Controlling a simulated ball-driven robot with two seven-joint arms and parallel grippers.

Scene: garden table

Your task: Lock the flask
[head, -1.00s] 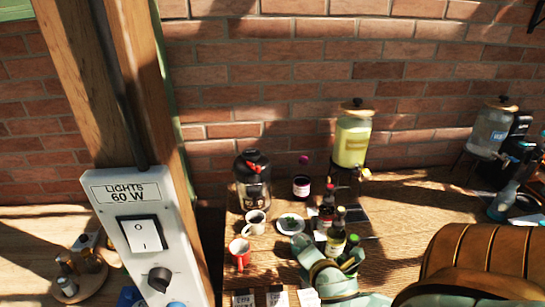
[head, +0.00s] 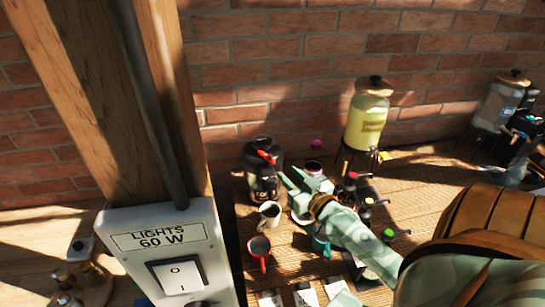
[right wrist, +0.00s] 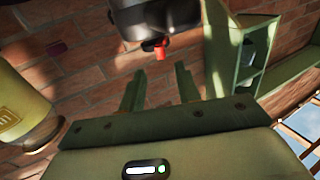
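The flask (head: 262,172) is a black, rounded vessel with a red lever (head: 267,157) on its top; it stands at the back left of the table. In the right wrist view the flask's dark body (right wrist: 152,18) is at the top edge, with the red lever (right wrist: 160,48) beyond my fingertips. My right gripper (head: 287,178) is just right of the flask in the head view. Its two fingers show apart and empty in the right wrist view (right wrist: 158,75). I cannot tell whether a finger touches the flask. My left gripper is not in view.
A white mug (head: 269,214) and a red mug (head: 258,252) stand in front of the flask. Dark bottles are partly hidden by my right arm. A yellow drink dispenser (head: 366,120) stands behind, near the brick wall. A wooden post with a light switch box (head: 165,245) blocks the left.

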